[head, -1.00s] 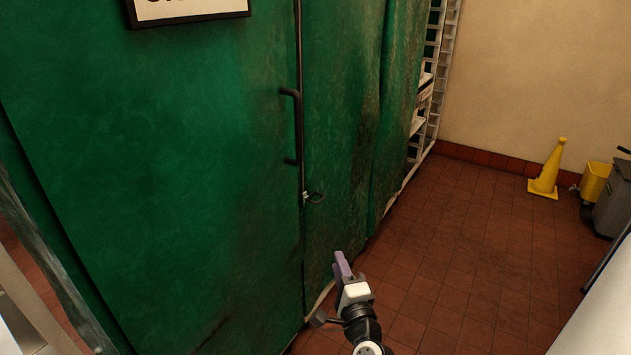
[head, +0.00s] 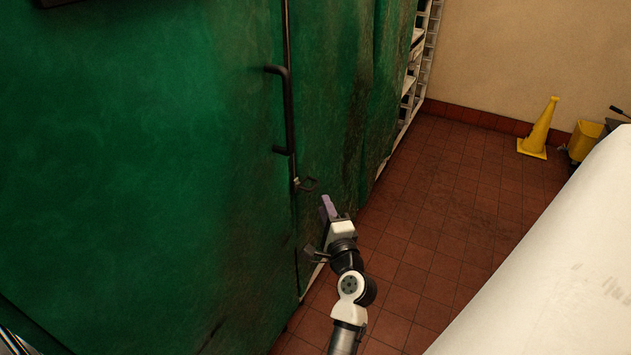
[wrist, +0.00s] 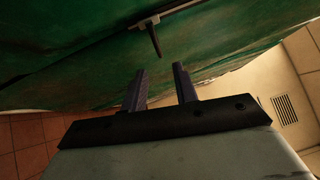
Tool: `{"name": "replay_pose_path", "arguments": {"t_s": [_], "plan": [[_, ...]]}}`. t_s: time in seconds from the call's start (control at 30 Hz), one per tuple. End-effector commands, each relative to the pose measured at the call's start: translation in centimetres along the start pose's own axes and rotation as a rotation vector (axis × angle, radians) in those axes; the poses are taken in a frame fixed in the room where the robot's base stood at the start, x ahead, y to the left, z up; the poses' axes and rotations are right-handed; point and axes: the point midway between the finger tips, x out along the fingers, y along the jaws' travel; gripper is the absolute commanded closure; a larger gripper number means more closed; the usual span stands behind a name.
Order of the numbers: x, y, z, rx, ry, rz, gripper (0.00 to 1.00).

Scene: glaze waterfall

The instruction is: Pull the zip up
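The green cover (head: 150,150) hangs as a tall curtain with a dark vertical zip line (head: 287,40). The zip slider (head: 296,183) is low on this line, with a pull tab (head: 309,185) sticking out to the right. In the wrist view the slider (wrist: 144,23) and its dark tab (wrist: 155,42) are just beyond the fingertips. My gripper (head: 327,203) is just below and right of the tab in the head view. In the wrist view my gripper (wrist: 159,70) is open, with nothing between its fingers; the tab appears apart from them.
A black bar handle (head: 286,112) stands beside the zip line above the slider. White shelving (head: 415,75) shows past the cover's right edge. A large white surface (head: 560,260) fills the lower right. A yellow cone (head: 539,130) and bucket (head: 584,140) stand far back; the red tiled floor (head: 440,180) between is clear.

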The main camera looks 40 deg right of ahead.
Motion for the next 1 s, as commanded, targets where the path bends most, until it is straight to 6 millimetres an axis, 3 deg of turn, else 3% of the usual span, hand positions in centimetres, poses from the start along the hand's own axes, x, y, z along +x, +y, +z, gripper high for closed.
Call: {"name": "replay_pose_path", "arguments": {"t_s": [0.2,0.4,0.83,1.0], "plan": [[4.8,-0.3,0.0,-0.002,-0.002,0.0,0.71],[7.7,-0.2,0.0,-0.001,-0.001,0.0,0.71],[8.8,0.0,0.0,-0.001,0.0,0.0,0.71],[8.7,0.0,0.0,-0.001,0.0,0.0,0.91]]}}
